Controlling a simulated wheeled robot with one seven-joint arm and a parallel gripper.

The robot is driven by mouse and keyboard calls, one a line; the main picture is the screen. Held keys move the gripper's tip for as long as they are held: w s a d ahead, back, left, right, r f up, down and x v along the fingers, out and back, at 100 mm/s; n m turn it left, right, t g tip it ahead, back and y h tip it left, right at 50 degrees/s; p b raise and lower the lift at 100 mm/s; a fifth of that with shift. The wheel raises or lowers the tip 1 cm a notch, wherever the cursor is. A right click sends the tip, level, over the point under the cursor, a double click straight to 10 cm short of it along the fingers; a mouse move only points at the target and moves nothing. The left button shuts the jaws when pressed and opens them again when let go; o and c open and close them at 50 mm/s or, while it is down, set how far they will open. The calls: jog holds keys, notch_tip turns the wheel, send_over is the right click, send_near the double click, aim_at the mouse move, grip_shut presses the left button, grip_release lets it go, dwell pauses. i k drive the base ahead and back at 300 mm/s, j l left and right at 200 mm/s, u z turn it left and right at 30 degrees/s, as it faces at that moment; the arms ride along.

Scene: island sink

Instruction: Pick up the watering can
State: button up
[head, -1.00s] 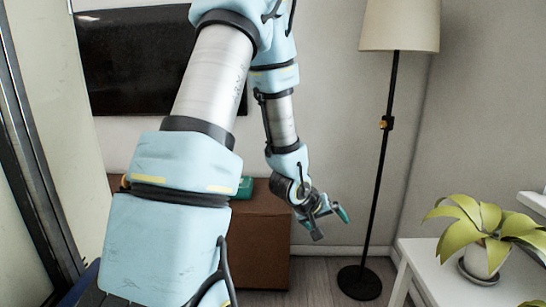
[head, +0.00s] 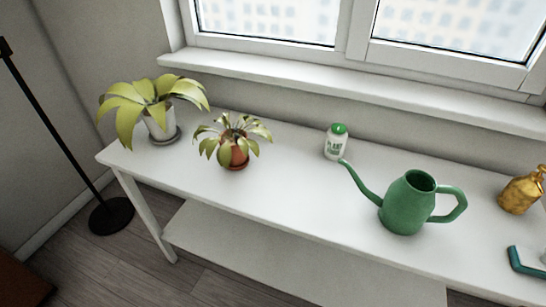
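A green watering can (head: 403,208) stands upright on the white table (head: 290,195), right of the middle in the head view. Its long thin spout points to the left and its loop handle is on the right. Its top is open. Nothing is touching it. My gripper and arm are not in the head view now.
Two potted plants (head: 158,118) (head: 233,150) stand on the table's left part. A white bottle with a green cap (head: 336,142) stands behind the spout. A golden bottle (head: 522,190) and a teal-edged object (head: 527,262) are at the right. A windowsill (head: 330,85) runs behind.

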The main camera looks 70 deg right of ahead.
aim_at(408, 203)
jog(key=z, duration=1.5)
jog(key=l+z, duration=0.4)
jog(key=i+l+z, duration=0.1)
jog(key=l+z, duration=0.25)
jog(key=j, duration=0.1)
